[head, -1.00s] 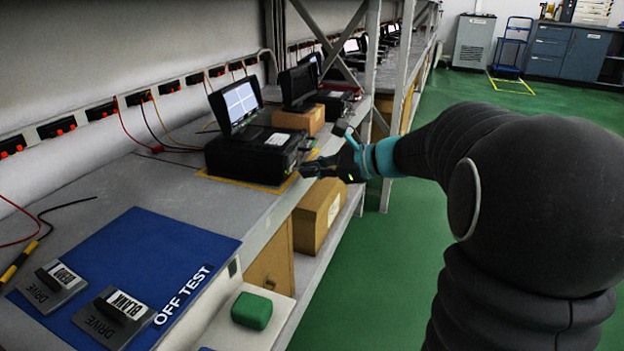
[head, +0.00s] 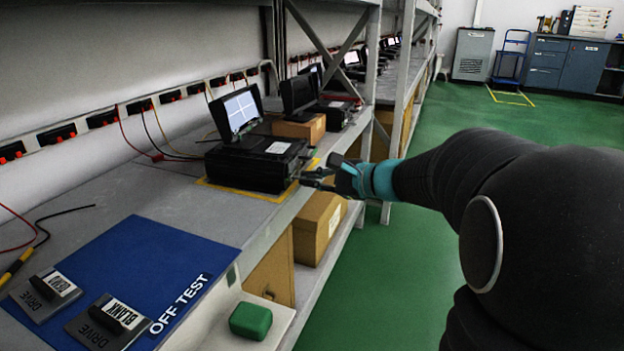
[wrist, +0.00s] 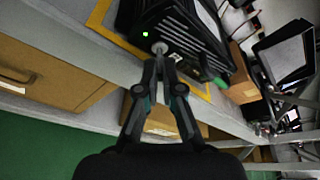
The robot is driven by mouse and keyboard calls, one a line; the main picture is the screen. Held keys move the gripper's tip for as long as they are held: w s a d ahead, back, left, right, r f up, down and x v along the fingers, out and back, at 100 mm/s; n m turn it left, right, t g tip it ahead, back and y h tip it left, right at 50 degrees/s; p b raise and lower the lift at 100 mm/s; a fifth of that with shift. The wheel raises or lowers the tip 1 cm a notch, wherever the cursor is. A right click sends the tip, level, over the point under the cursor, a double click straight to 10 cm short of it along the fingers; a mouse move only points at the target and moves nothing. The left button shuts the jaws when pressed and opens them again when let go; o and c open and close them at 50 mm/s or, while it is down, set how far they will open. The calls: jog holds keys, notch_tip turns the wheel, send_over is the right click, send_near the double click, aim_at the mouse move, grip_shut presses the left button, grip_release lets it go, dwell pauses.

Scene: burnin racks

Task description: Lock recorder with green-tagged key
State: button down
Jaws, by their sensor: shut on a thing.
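The recorder (head: 250,164) is a black case with its lid screen up, on the bench inside a yellow outline. In the wrist view its front face (wrist: 150,20) shows a small green light, with a round grey lock (wrist: 160,47) below it. My gripper (head: 306,178) is at the recorder's front right side. In the wrist view my gripper (wrist: 160,62) has its fingertips together, right at the lock. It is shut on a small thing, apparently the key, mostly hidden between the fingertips. I cannot make out a green tag or how deep the key sits.
A blue OFF TEST mat (head: 150,265) with two drive blocks lies at the near left. A green block (head: 251,320) lies on a pale surface beside it. Cardboard boxes (head: 320,225) stand on the lower shelf. A rack post (head: 398,110) rises beyond my gripper. The green aisle floor is clear.

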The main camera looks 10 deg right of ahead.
jog(key=c, duration=1.3)
grip_release()
jog(key=shift+c, duration=0.2)
jog(key=v, duration=1.2)
jog(key=shift+w, duration=0.15)
